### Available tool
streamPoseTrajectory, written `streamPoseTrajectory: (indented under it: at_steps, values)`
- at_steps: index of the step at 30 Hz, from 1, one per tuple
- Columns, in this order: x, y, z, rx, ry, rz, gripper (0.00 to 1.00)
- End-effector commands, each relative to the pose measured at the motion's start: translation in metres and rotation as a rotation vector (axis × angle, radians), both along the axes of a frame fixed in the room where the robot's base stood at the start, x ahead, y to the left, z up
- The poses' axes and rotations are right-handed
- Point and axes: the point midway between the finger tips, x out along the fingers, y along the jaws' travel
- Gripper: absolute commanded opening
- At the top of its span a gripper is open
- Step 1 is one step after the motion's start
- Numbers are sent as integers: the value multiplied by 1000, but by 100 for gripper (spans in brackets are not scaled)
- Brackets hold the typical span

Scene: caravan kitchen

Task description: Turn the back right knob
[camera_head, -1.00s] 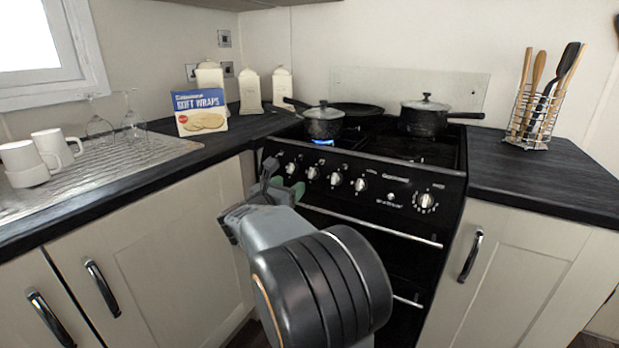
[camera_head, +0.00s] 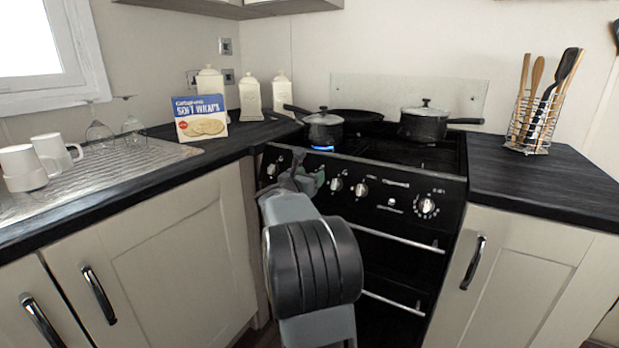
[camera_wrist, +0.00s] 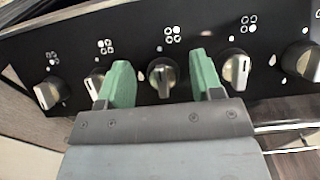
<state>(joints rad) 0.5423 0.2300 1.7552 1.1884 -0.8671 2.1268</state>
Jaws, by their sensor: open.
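The black stove panel (camera_head: 400,193) carries a row of silver-and-black knobs. In the head view my gripper (camera_head: 305,182) is in front of its left part and hides some knobs. Two knobs show just right of it (camera_head: 336,184) (camera_head: 361,189). In the wrist view my gripper (camera_wrist: 163,80) is open, with its green fingers on either side of the middle knob (camera_wrist: 162,76). That knob's pointer looks upright, and I see no contact. Other knobs show to the left (camera_wrist: 48,92) and right (camera_wrist: 237,68). The burner symbols above them are too small to read surely.
A lidded pan (camera_head: 323,130) stands over a blue flame (camera_head: 322,148) at the hob's left. A second pot (camera_head: 424,122) stands at the back right. An oven handle (camera_head: 400,238) sticks out below the panel. Dark worktops (camera_head: 545,185) flank the stove.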

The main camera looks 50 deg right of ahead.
Motion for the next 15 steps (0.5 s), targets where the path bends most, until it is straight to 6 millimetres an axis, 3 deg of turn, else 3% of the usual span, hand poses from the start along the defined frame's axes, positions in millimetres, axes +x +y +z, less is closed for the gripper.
streamPoseTrajectory:
  at_steps: [4,15]
  values:
    - [0,0,0,0,0,0,60]
    - [0,0,0,0,0,0,25]
